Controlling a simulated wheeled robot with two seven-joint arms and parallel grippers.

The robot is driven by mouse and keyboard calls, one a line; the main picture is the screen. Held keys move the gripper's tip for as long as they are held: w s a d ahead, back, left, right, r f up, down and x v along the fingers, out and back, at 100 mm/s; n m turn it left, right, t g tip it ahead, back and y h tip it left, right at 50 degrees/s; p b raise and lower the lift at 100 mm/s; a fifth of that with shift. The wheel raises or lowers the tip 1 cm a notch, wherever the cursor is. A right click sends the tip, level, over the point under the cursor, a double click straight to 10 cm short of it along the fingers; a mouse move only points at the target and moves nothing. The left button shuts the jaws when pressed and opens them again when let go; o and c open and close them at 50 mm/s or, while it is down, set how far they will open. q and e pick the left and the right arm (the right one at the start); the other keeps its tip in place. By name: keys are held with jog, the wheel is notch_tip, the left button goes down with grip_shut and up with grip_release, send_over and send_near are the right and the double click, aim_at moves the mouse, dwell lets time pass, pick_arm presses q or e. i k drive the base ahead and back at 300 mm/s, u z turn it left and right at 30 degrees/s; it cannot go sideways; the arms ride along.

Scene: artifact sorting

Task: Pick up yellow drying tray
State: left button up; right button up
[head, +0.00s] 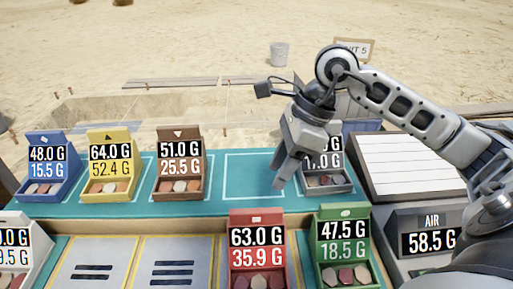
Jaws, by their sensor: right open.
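The yellow drying tray (110,140) stands upright-backed on the teal mat at the left, with several small pieces in its front. Its back panel reads 64.0 G and 52.4 G. My right gripper (288,176) is open and points down over the right part of the mat, well to the right of the yellow tray and apart from it. It partly covers a grey tray (336,165). My left gripper is not in view.
A blue tray (45,160) and a brown tray (180,155) flank the yellow one. An empty outlined slot (250,172) lies right of the brown tray. Red (257,230) and green (343,240) trays stand in front. A scale (425,220) reads AIR 58.5 G.

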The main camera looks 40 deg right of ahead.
aim_at(116, 165)
jog(key=k, duration=1)
